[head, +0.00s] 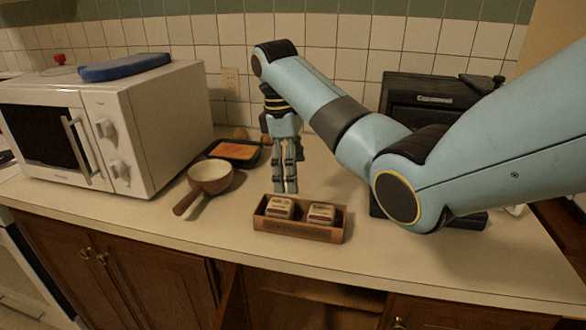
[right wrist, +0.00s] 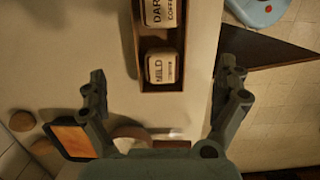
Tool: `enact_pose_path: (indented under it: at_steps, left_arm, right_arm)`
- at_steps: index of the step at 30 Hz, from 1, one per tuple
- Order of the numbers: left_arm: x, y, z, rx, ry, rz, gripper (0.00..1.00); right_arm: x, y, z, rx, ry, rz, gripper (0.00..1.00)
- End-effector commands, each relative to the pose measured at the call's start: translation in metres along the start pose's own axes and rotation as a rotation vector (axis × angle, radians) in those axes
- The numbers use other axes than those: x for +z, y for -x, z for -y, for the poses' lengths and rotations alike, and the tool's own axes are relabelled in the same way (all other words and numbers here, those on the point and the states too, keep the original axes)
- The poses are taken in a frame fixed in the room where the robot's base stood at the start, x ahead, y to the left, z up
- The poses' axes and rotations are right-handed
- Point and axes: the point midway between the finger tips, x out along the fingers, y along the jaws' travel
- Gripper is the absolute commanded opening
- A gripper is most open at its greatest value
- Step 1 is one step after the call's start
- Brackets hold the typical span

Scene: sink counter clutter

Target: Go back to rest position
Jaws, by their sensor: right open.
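My right gripper (head: 286,188) hangs fingers-down over the counter, just behind the small wooden box (head: 298,232). Its fingers are spread apart with nothing between them, as the right wrist view (right wrist: 165,75) shows. The box holds a left canister (head: 279,208) and a right canister (head: 321,214), both pale-labelled and upright. In the right wrist view their labels read MILD COFFEE (right wrist: 161,68) and DARK COFFEE, the latter cut off by the frame's top edge. My left gripper is not in view.
A brown-handled pan (head: 210,177) and a dark tray with an orange inside (head: 235,150) lie left of the gripper. A white microwave (head: 150,130) with a blue item (head: 125,67) on top stands farther left. A black appliance (head: 420,100) stands behind my right arm.

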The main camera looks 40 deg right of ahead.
Motion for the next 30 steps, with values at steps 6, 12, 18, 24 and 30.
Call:
enact_pose_path:
  at_steps: [6,12,18,24,30]
  left_arm:
    - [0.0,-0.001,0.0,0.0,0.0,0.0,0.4]
    - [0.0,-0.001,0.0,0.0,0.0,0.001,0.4]
    - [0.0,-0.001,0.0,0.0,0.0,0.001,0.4]
    - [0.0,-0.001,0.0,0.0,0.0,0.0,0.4]
    - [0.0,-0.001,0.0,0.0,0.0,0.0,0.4]
  right_arm:
    - [0.0,0.005,0.0,-0.001,0.0,0.002,1.0]
    - [0.0,0.005,0.0,-0.001,0.0,0.001,1.0]
    - [0.0,0.005,0.0,-0.001,0.0,0.001,1.0]
    - [0.01,-0.027,0.023,0.034,-0.05,-0.016,1.0]
    - [0.047,-0.084,0.089,0.117,-0.2,-0.106,1.0]
